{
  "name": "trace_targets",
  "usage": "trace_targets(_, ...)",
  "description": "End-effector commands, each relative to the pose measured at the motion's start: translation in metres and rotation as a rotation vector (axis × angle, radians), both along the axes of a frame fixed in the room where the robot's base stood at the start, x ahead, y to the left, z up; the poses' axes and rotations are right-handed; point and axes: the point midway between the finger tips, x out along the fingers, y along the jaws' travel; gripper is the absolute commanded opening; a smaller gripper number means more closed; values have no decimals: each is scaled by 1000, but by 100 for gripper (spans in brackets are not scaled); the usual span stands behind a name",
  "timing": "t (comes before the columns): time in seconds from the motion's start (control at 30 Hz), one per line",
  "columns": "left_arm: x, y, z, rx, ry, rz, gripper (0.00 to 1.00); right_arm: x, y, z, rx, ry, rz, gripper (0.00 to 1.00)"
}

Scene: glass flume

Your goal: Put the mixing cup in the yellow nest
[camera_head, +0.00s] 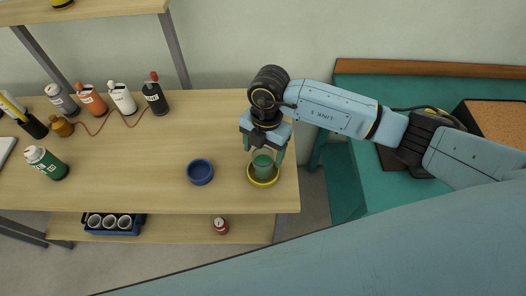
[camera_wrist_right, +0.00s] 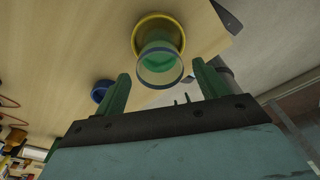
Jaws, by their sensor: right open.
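The mixing cup (camera_head: 262,165) is clear with green inside and stands upright in the yellow nest (camera_head: 263,182), near the right end of the wooden bench. In the right wrist view the cup (camera_wrist_right: 160,65) sits within the yellow ring (camera_wrist_right: 158,20). My right gripper (camera_head: 264,154) is open, with its green fingers above and to either side of the cup. In the right wrist view its fingers (camera_wrist_right: 163,88) are spread apart, with the cup beyond them and clear space on both sides. My left gripper is not in view.
A blue nest (camera_head: 200,172) lies empty to the left of the yellow one. A lower shelf holds a blue tray (camera_head: 113,232) and a small red can (camera_head: 221,226).

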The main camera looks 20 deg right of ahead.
Motion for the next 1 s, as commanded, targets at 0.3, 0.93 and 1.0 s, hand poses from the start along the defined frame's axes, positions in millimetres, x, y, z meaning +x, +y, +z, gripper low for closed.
trace_targets(0.3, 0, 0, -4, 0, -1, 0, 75, 7, -6, 68, 1, -5, 2, 72)
trace_targets(0.93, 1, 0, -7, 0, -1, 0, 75, 9, -9, 108, 0, 0, 0, 72)
trace_targets(1.0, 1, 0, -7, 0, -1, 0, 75, 9, -9, 107, 0, 0, 0, 72)
